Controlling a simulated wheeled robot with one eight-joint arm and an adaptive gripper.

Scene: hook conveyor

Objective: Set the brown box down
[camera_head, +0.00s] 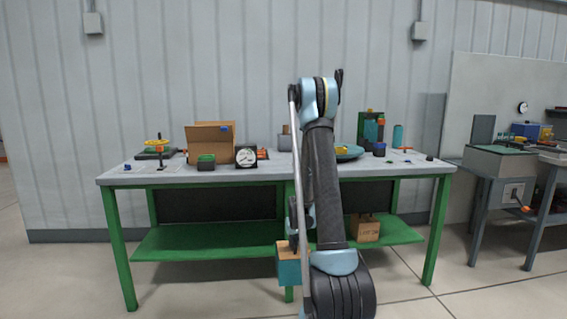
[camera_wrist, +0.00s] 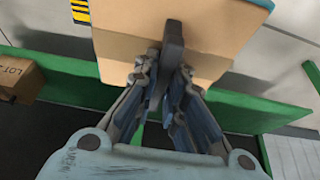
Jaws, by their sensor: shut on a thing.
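My gripper (camera_wrist: 172,62) is shut on the brown box (camera_wrist: 222,42), which fills the upper middle of the wrist view. A dark upright piece stands between the fingers against its tan face, and the exact contact is hard to make out. In the head view the box (camera_head: 289,267) shows a teal side and a brown top. It hangs low by my arm, in front of the bench's lower shelf, and my arm covers part of it. Whether anything supports it from below cannot be told.
The green lower shelf (camera_head: 190,242) is bare on its left part. A brown box with lettering (camera_head: 366,228) sits on its right part and shows in the wrist view (camera_wrist: 20,76). The bench top (camera_head: 130,178) holds an open carton (camera_head: 209,140), a dial gauge (camera_head: 246,157) and several other items.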

